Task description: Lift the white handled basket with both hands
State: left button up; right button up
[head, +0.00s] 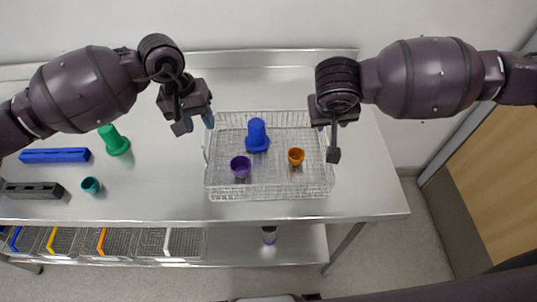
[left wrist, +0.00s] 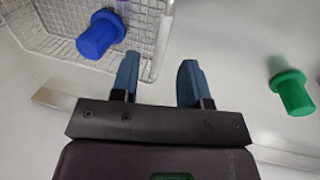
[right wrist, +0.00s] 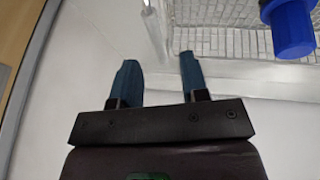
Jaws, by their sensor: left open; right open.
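The white handled wire basket (head: 270,192) stands on the metal table. It holds a blue flanged piece (head: 257,136), a purple cup (head: 240,167) and an orange cup (head: 296,156). My left gripper (head: 196,124) is open and empty, by the basket's left side near its back corner. In the left wrist view its fingers (left wrist: 158,82) are beside the basket's wall (left wrist: 150,40). My right gripper (head: 334,130) is open and empty at the right side. In the right wrist view its fingers (right wrist: 155,80) point toward the basket's right end (right wrist: 170,30). I cannot tell whether they touch it.
A green flanged piece (head: 114,141), a teal cup (head: 91,185), a blue bar (head: 54,155) and a grey bar (head: 33,190) lie to the left on the table (head: 375,190). A lower shelf (head: 222,245) holds several wire baskets. The table is bare right of the basket.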

aim_at(205, 133)
pick_arm(q)
jog(key=shift+d+f, duration=0.25)
jog(key=shift+f, duration=0.95)
jog(key=shift+d+f, duration=0.2)
jog(key=shift+f, duration=0.95)
pick_arm(e)
jog(key=shift+x, duration=2.35)
pick_arm(q)
grip_shut()
pick_arm(e)
grip_shut()
pick_arm(q)
jog(key=shift+r, duration=0.1)
pick_arm(e)
jog(key=shift+r, duration=0.1)
